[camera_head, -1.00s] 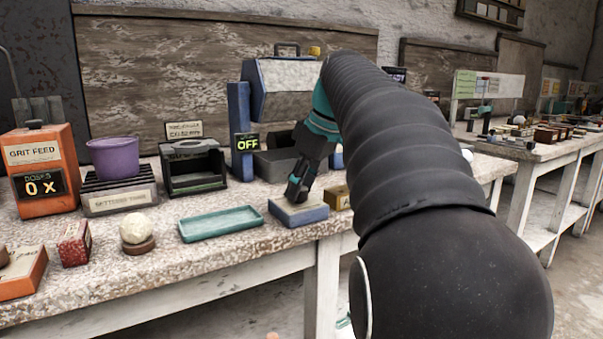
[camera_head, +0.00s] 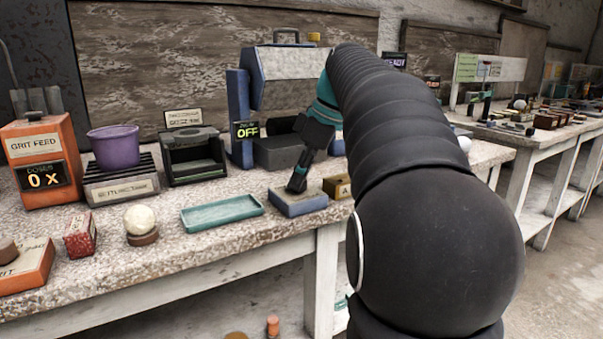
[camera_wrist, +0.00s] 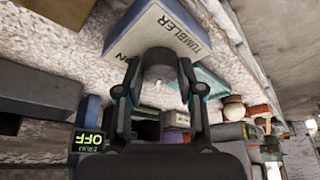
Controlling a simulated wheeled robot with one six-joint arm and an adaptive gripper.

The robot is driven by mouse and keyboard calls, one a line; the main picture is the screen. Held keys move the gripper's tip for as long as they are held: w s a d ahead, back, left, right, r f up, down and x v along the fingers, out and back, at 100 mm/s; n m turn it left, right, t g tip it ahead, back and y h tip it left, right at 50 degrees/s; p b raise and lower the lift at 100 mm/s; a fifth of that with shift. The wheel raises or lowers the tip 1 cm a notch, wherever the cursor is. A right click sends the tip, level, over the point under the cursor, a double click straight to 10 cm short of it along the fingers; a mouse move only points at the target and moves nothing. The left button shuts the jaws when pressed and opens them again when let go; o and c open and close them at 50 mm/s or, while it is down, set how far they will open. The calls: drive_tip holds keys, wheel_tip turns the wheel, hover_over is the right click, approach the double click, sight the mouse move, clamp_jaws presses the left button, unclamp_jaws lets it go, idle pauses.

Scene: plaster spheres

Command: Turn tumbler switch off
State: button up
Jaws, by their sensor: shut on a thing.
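The tumbler switch (camera_head: 303,206) is a low blue box with a pale top, near the front edge of the workbench. In the wrist view its label reads "TUMBLER" (camera_wrist: 182,38). My gripper (camera_head: 297,184) points down at its top. In the wrist view my gripper (camera_wrist: 160,68) is shut on a short grey rounded lever (camera_wrist: 158,57) on the box. The fingers partly hide the lever in the head view. A display (camera_head: 246,131) on the blue machine behind reads "OFF"; it also shows in the wrist view (camera_wrist: 88,142).
A teal tray (camera_head: 222,213) lies left of the switch and a small ochre box (camera_head: 338,187) right of it. A pale ball (camera_head: 139,219) on a stand, a purple bowl (camera_head: 115,146) and an orange "GRIT FEED" box (camera_head: 40,165) stand farther left.

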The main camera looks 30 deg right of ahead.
drive_tip(key=o, duration=1.1)
drive_tip(key=shift+o, duration=0.2)
drive_tip(key=shift+r, duration=0.1)
drive_tip(key=v, duration=1.1)
drive_tip(key=shift+d+r, duration=0.2)
drive_tip(key=shift+r, duration=0.1)
drive_tip(key=shift+s+a, duration=0.1)
drive_tip(key=shift+s, duration=0.05)
drive_tip(key=s+a+f+m+h, duration=0.2)
drive_tip(key=s+a+f+m, duration=0.3)
drive_tip(key=a+f, duration=0.55)
drive_tip(key=s+a+f+m+t, duration=0.1)
drive_tip(key=s+a+f, duration=0.1)
drive_tip(key=s+f, duration=0.2)
drive_tip(key=s+a+f+m, duration=0.2)
drive_tip(key=s+a+f, duration=0.1)
drive_tip(key=f, duration=0.6)
drive_tip(key=s+a+f+m+t+h, duration=0.1)
drive_tip(key=s+a+f, duration=0.1)
drive_tip(key=s+f, duration=0.3)
wheel_tip(320, 180, down, 3)
drive_tip(key=shift+s+a+r+m+t, duration=0.2)
drive_tip(key=shift+s+m+t, duration=0.05)
drive_tip(key=shift+m+t, duration=0.05)
